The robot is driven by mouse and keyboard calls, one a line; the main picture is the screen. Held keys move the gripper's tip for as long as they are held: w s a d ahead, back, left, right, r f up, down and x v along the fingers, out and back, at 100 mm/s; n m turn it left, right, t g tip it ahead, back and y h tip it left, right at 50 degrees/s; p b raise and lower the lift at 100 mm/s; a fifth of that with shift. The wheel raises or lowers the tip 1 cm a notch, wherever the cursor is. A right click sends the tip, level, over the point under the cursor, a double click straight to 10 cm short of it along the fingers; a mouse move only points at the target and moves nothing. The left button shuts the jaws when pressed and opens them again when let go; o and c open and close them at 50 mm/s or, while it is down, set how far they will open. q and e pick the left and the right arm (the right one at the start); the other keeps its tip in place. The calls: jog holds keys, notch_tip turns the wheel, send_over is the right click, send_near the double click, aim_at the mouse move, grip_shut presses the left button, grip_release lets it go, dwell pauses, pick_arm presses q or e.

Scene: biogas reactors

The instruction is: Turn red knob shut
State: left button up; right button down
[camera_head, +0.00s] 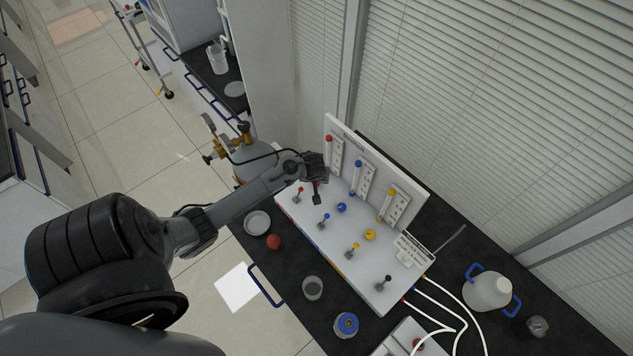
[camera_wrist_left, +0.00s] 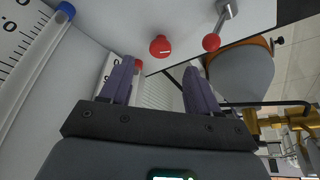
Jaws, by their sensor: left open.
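The red knob (camera_wrist_left: 160,47) shows in the left wrist view on the white panel, just beyond and between my left gripper's fingertips (camera_wrist_left: 160,68). The fingers are open and empty, and I cannot tell whether they touch the knob. In the head view my left gripper (camera_head: 317,192) is over the upper left of the white panel (camera_head: 328,246) and hides the red knob. A red-tipped lever (camera_head: 299,192) stands on the panel beside the gripper; its red ball (camera_wrist_left: 211,42) shows right of the knob in the wrist view. My right gripper is not in view.
The blue knob (camera_head: 341,207) and yellow knob (camera_head: 369,235) sit further along the panel, with several levers in front. Upright flow meters stand behind. A gas cylinder (camera_head: 254,160) with brass fittings stands left of the panel.

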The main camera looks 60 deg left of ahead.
pick_arm(q)
jog(key=shift+b+x, duration=0.4)
jog(key=shift+x, duration=2.7)
jog(key=c, duration=1)
jog(key=shift+c, duration=0.2)
jog(key=shift+m, duration=0.3)
